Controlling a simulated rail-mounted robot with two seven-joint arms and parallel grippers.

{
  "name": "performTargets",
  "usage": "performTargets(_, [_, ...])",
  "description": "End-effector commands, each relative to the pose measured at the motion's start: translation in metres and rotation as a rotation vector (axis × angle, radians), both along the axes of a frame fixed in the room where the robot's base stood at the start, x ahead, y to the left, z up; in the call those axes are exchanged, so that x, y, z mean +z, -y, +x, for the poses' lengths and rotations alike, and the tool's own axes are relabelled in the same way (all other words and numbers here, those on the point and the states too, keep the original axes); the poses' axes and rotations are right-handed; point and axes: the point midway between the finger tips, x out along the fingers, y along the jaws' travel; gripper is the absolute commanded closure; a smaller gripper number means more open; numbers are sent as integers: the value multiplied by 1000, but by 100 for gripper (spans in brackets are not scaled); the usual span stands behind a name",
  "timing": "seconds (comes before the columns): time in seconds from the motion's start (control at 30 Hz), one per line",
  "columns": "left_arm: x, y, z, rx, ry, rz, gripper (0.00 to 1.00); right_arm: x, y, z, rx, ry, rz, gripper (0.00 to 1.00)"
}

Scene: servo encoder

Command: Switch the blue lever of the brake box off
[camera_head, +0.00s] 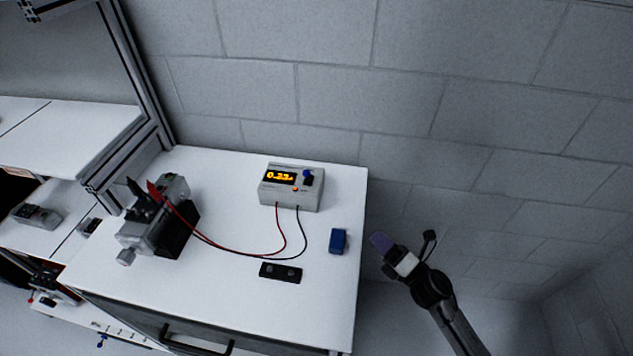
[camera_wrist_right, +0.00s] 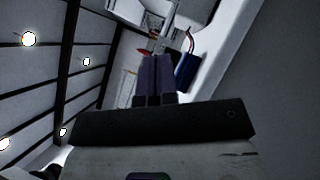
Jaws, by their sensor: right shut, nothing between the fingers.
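The grey box with a lit orange display, which I take for the brake box (camera_head: 290,202), stands toward the back of the white table. Its blue lever (camera_head: 308,174) is on the right of its top face, at the upper end of a dark slot. My right gripper (camera_head: 381,243) is off the table's right edge, shut and empty, apart from the box. Its purple-grey fingertips (camera_wrist_right: 155,78) are together in the right wrist view. My left gripper is not in view.
A small blue block (camera_head: 338,241) lies near the table's right edge; a blue object, probably it, shows in the wrist view (camera_wrist_right: 187,68). A black strip (camera_head: 281,272) lies in front. Red and black leads run from the box to a motor-like device (camera_head: 160,225). A block wall (camera_head: 420,90) stands behind.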

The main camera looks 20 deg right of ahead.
Motion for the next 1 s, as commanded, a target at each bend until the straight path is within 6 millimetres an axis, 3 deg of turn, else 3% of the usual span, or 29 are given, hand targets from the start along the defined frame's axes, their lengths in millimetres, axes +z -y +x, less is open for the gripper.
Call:
performTargets(0.6, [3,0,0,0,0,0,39,39,-56,112,1,1,3,100])
performTargets(1.0, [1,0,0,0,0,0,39,58,-84,166,1,0,2,100])
